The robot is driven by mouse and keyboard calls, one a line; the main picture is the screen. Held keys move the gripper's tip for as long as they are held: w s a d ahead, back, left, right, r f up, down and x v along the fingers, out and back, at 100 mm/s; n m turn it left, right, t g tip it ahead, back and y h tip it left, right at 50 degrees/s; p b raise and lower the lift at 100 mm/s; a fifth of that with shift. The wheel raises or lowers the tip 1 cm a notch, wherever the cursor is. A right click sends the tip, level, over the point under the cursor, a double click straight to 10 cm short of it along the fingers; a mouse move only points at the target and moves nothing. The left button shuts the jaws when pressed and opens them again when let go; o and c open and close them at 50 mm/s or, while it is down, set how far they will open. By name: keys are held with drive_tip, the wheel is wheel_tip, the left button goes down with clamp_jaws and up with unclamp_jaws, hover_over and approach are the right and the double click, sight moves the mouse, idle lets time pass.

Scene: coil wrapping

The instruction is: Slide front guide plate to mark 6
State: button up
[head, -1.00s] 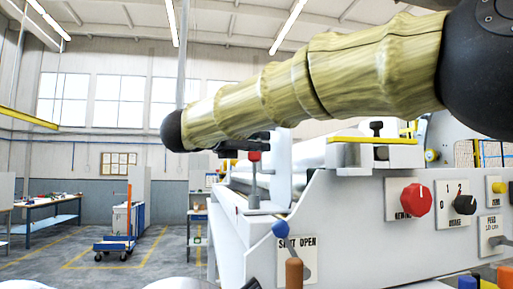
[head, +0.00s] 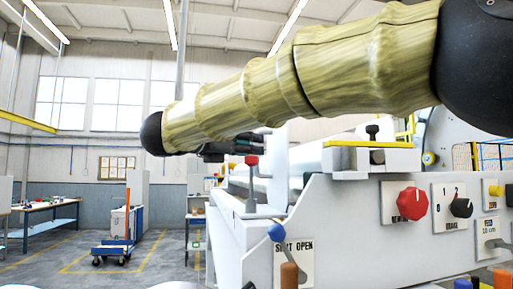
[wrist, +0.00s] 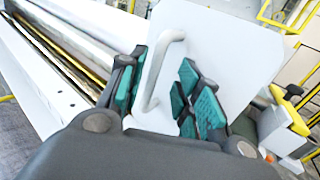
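In the wrist view a white upright plate (wrist: 225,45) with a white bar handle (wrist: 151,88) fills the middle; I take it as the front guide plate. My gripper (wrist: 163,68) is open, its teal-padded fingers on either side of the handle, with gaps to it. I cannot tell how deep the handle sits between the pads. In the head view my gripper (head: 235,148) is small and dark under my arm, with the white plate (head: 275,165) behind it, partly hidden. No mark numbers are readable.
A red-topped clamp (head: 251,161) stands on the machine edge near my gripper. The machine's front panel has a red knob (head: 411,203) and a blue-ended lever (head: 277,232). A shiny roller (wrist: 80,30) runs beside the plate. Open floor lies left, with a blue cart (head: 113,250).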

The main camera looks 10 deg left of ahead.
drive_tip(key=v, duration=0.8)
drive_tip(key=shift+s, duration=0.1)
